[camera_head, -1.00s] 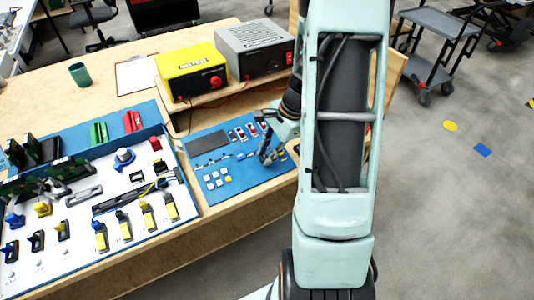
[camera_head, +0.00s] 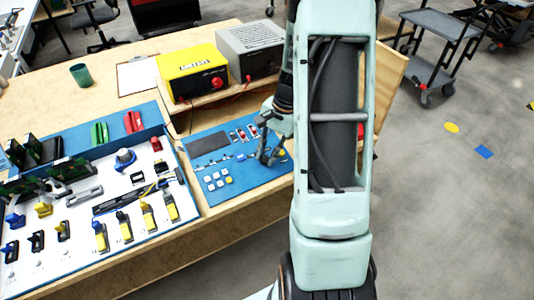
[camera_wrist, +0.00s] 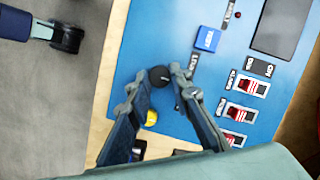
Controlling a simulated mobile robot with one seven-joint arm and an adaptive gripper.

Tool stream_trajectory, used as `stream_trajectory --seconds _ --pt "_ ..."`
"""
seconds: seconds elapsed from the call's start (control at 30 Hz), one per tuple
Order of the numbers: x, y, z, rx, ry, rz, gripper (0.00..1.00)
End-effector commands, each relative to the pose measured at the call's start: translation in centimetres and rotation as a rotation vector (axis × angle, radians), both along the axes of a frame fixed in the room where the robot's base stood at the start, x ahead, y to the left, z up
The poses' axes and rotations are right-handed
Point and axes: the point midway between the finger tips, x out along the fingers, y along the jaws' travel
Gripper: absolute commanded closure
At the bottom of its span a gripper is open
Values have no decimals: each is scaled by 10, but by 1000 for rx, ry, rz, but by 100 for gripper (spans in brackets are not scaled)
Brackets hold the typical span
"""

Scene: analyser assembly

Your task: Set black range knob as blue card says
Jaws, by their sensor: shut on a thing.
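The black range knob (camera_wrist: 160,76) sits on the blue panel (camera_wrist: 135,45) in the wrist view. My gripper (camera_wrist: 161,73) has its fingertips on either side of the knob and is shut on it. In the head view my gripper (camera_head: 267,158) is down at the panel's right part, and the knob is hidden behind the fingers. The knob's pointer direction cannot be made out.
Red-and-white switches (camera_wrist: 249,86) and a dark screen (camera_wrist: 280,25) are on the panel. A yellow box (camera_head: 192,72) and grey box (camera_head: 249,47) stand behind. A white board (camera_head: 85,235) with connectors is at left.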

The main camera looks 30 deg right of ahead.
Motion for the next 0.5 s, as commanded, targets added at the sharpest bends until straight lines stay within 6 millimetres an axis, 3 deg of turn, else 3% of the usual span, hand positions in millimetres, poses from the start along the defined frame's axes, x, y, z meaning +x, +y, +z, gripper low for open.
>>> stream_trajectory --seconds 0.23,0.27,0.4,0.5 --pt "1 0 0 -1 -2 -1 100" --pt "1 0 0 -1 -2 -1 80" --pt "1 0 0 0 -1 -1 64" --pt "0 0 0 0 -1 -1 63"
